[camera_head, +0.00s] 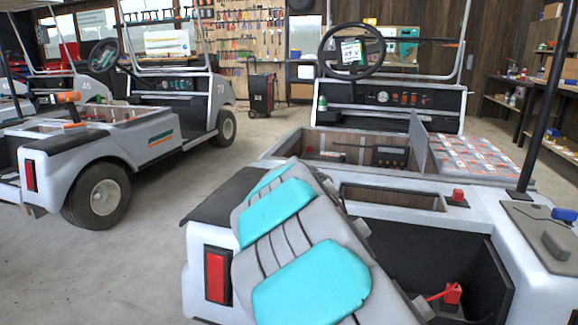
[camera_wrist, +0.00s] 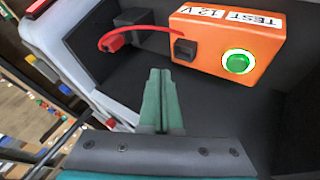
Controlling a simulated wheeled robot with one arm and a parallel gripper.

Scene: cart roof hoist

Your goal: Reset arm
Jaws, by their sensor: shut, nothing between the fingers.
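My gripper (camera_wrist: 160,74) shows in the wrist view with its two green fingers pressed together and nothing between them. It is over a dark compartment, below and left of an orange box (camera_wrist: 214,36) labelled "TEST 12 V" with a glowing green button (camera_wrist: 238,62). A red cable (camera_wrist: 150,29) arcs from a red connector (camera_wrist: 114,41) at the left toward a dark block on the box's left side. The fingertips appear apart from the box and cable. My gripper does not show in the head view.
In the head view a white cart (camera_head: 500,235) fills the right, with a tilted grey and turquoise seat (camera_head: 290,240) in front. A red connector (camera_head: 453,293) is in its dark rear well. Another cart (camera_head: 130,140) stands left. Concrete floor (camera_head: 130,270) is open between them.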

